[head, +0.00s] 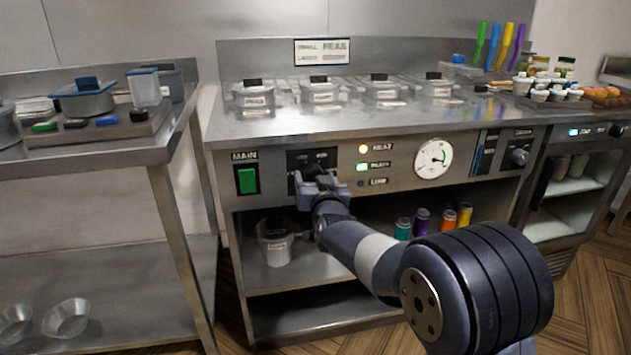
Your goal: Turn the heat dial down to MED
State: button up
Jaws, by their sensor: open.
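My gripper (311,181) is in front of a dark control plate (297,158) on the range's front panel. The plate has small white labels along its top, too small to read. The gripper hides most of the plate's middle, and a dark knob-like shape shows just above the fingers; I cannot tell whether they touch it. The gripper is open. Another round knob (519,156) sits at the panel's right end, well away from my gripper, with a label above it that is hard to read.
A green MAIN switch (247,180) lies left of the plate. A lit HEAT lamp (364,149) and a round gauge (434,158) lie to its right. Lidded pots (320,93) stand on top. A steel table (100,154) stands at left. Bottles (421,222) stand on the shelf below.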

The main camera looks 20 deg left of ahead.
jog(key=shift+c, duration=0.5)
jog(key=c, duration=0.9)
jog(key=shift+o, duration=0.2)
jog(key=shift+n, duration=0.3)
jog(key=n+p, duration=0.1)
jog(key=n, duration=0.4)
jog(key=n+p, duration=0.1)
jog(key=n, duration=0.5)
jog(key=shift+n, duration=0.3)
jog(key=o, duration=1)
jog(key=shift+c, duration=0.2)
